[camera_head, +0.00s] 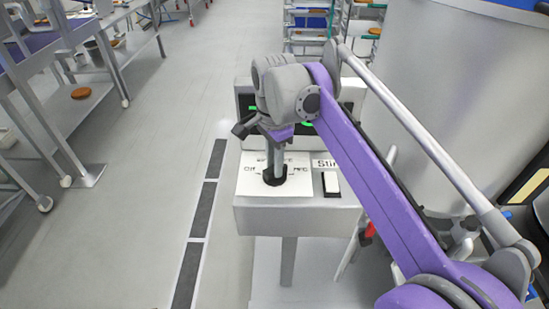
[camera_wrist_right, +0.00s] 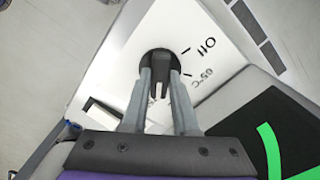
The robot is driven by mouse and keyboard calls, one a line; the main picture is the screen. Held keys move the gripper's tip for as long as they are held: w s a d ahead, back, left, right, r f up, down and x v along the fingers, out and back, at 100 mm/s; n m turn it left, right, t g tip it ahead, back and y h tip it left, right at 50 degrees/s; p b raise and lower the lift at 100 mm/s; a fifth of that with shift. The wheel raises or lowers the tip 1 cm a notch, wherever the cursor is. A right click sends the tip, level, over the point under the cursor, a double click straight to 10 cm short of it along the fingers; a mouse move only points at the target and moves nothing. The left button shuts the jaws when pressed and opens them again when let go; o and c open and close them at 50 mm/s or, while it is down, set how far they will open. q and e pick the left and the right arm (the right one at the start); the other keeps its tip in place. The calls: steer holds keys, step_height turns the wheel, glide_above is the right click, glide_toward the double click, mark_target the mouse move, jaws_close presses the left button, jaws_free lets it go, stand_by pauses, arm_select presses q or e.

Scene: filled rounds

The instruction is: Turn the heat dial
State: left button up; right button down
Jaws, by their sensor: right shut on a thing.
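The heat dial (camera_head: 275,176) is a round black knob on a white label plate (camera_head: 248,180) with printed markings, on top of a grey control box (camera_head: 300,215). My right gripper (camera_head: 277,174) reaches down onto the dial from above. In the right wrist view the two grey fingers (camera_wrist_right: 158,90) are shut on the raised grip of the dial (camera_wrist_right: 157,58). The label beside it reads "Off" and other partly hidden marks. My left gripper is not in view.
A white rocker switch (camera_head: 331,183) labelled "Stir" sits right of the dial. A display with green marks (camera_head: 307,123) stands behind, partly hidden by my arm. A large metal vessel (camera_head: 450,80) stands at the right. The floor left of the box is clear.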

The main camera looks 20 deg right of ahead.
steer(key=n+p, duration=0.2)
steer(key=n, duration=0.4)
steer(key=shift+r+n+p, duration=0.15)
steer(key=shift+n+p, duration=0.15)
steer(key=shift+p, duration=0.05)
steer(key=n+p, duration=0.1)
steer(key=n, duration=0.5)
steer(key=shift+p, duration=0.35)
steer(key=n+p, duration=0.1)
steer(key=n, duration=0.5)
steer(key=shift+n, duration=0.3)
steer(key=n, duration=0.3)
steer(key=shift+d+n, duration=0.1)
steer(key=shift+n, duration=0.2)
arm_select(q)
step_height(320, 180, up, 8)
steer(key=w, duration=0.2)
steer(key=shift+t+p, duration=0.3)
steer(key=shift+p, duration=0.1)
arm_select(e)
steer(key=shift+n, duration=1.7)
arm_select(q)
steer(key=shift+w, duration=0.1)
arm_select(e)
steer(key=c, duration=0.7)
jaws_free()
